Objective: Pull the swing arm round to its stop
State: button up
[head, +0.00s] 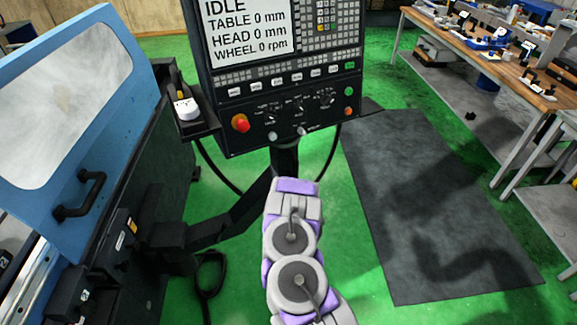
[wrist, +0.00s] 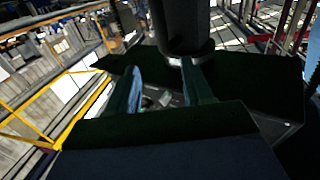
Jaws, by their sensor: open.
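The control panel (head: 285,70) hangs on a dark swing arm (head: 240,208) that reaches from the blue machine's side to a post (head: 284,160) under the panel. My arm reaches up to this post in the head view, and its links hide my gripper there. In the wrist view my gripper (wrist: 162,72) is open, with a finger on each side. A dark round post (wrist: 181,25) with a pale ring at its lower end stands just ahead, nearer the right finger. I cannot tell whether the finger touches it. Nothing shows held between the fingers.
The blue grinder (head: 130,50) with its door handle (head: 80,195) stands on the left. A dark mat (head: 430,200) lies clear at the right, before a workbench (head: 500,50) with tools.

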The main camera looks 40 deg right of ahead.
aim_at(295, 168)
jog(key=b+x, duration=0.1)
jog(key=x, duration=0.6)
jog(key=b+x, duration=0.1)
jog(key=x, duration=0.7)
jog(key=shift+w+a+r+b, duration=0.15)
jog(key=shift+w+r+b, duration=0.05)
jog(key=shift+w+b, duration=0.15)
jog(key=shift+x, duration=0.9)
jog(key=shift+s, duration=0.1)
jog(key=shift+c, duration=0.5)
grip_shut()
